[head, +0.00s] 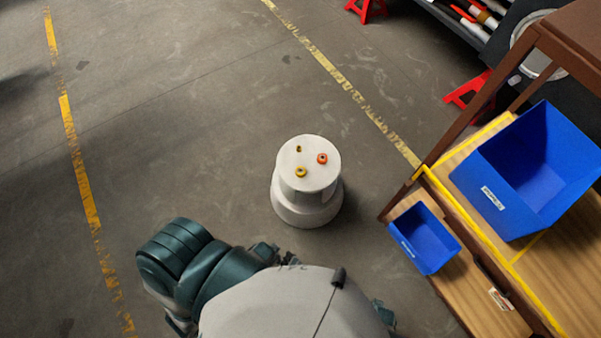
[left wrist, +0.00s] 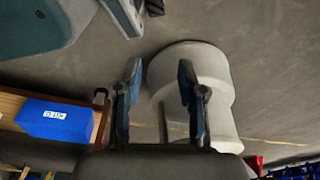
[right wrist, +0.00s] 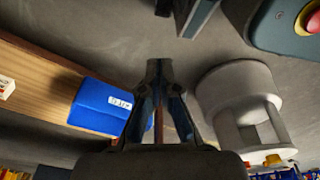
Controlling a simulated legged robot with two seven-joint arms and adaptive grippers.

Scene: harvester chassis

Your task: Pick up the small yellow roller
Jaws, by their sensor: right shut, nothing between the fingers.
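A white two-tier round stool (head: 306,190) stands on the floor ahead of my body. On its top lie a small dark-yellow piece (head: 298,149) at the back, a larger yellow ring-like piece (head: 301,172) at the front and an orange-red one (head: 322,158) at the right. The smallest yellow piece looks like the small roller. My left gripper (left wrist: 158,75) is open and empty, with the stool (left wrist: 215,75) behind its fingers. My right gripper (right wrist: 159,65) is shut and empty, beside the stool (right wrist: 235,85). An orange piece (right wrist: 272,160) shows at the stool's top there.
A wooden workbench (head: 450,290) with a brown frame stands at the right, close to the stool. It holds a large blue bin (head: 500,205) and a small blue bin (head: 423,240). Red stands (head: 466,88) are at the back right. The floor left of the stool is clear.

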